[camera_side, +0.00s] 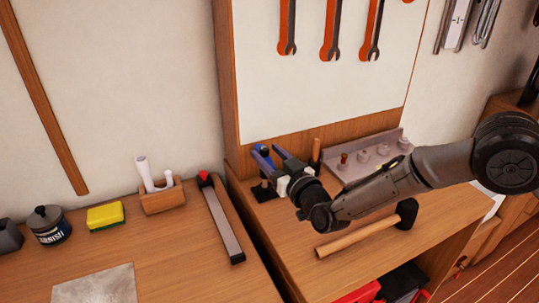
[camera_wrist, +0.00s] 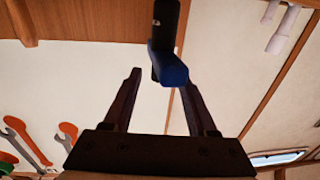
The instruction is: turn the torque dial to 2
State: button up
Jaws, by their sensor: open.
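A tool with a blue, rounded end (camera_wrist: 170,72) and a black body (camera_wrist: 167,25) shows at the top middle of the wrist view. In the side view its blue part (camera_side: 265,152) stands above a small black base (camera_side: 264,192) at the left of the right-hand bench. I take it for the torque tool, but no dial marks or numbers can be read. My gripper (camera_wrist: 160,82) is open, its two fingers spread below and either side of the blue end. No contact can be made out. In the side view my gripper (camera_side: 271,163) partly overlaps the tool.
A mallet (camera_side: 365,230) lies on the bench below my arm. A grey rack (camera_side: 368,160) with several small pieces stands behind. Wrenches (camera_side: 330,30) hang on the white panel. The left bench holds a yellow sponge (camera_side: 105,215), a wooden holder (camera_side: 162,197) and a long grey bar (camera_side: 222,220).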

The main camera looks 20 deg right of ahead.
grip_shut()
dwell(0.3)
jog(key=shift+a+m+h, duration=0.25)
jog(key=shift+m+h, duration=0.85)
jog(key=shift+h, duration=0.6)
grip_release()
